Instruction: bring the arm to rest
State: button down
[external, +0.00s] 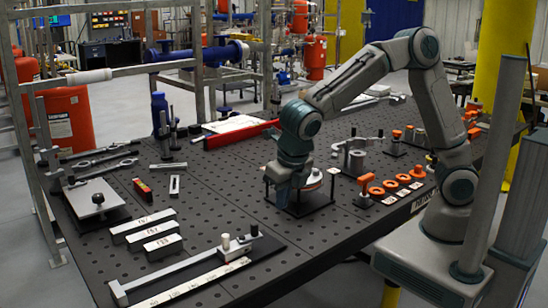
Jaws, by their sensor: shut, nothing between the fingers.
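My arm reaches from the right over the black perforated table (232,195), with its elbow raised high. My gripper (284,205) points down at a black square plate (311,208) near the middle of the table. The fingertips are small and mostly hidden by the wrist. I cannot tell if they touch the plate. A white round-topped piece (314,178) stands just right of the gripper. My gripper is shut with nothing seen in it.
Labelled metal blocks (153,231) and a long bar gauge (180,270) lie at front left. Orange-topped pieces (376,192) stand to the right, near the table edge. A knobbed plate (97,200) sits at far left.

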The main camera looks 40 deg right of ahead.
jog(key=w+d+r+m, duration=0.2)
jog(key=w+d+m, duration=0.1)
jog(key=d+m, duration=0.4)
jog(key=w+d+r+m+h, duration=0.1)
jog(key=w+d+m, duration=0.3)
jog(key=d, duration=0.6)
jog(key=w+d+r+m, duration=0.1)
jog(key=d+r+m, duration=0.1)
jog(key=d+m, duration=0.5)
jog(key=s+d+m, duration=0.3)
jog(key=d+m, duration=0.6)
jog(key=d, duration=0.1)
jog(key=s+d+m, duration=0.4)
jog(key=d+m, duration=0.6)
jog(key=shift+s+f+t+y, duration=0.15)
jog(key=shift+s+t+y, duration=0.15)
jog(key=shift+t+y, duration=0.1)
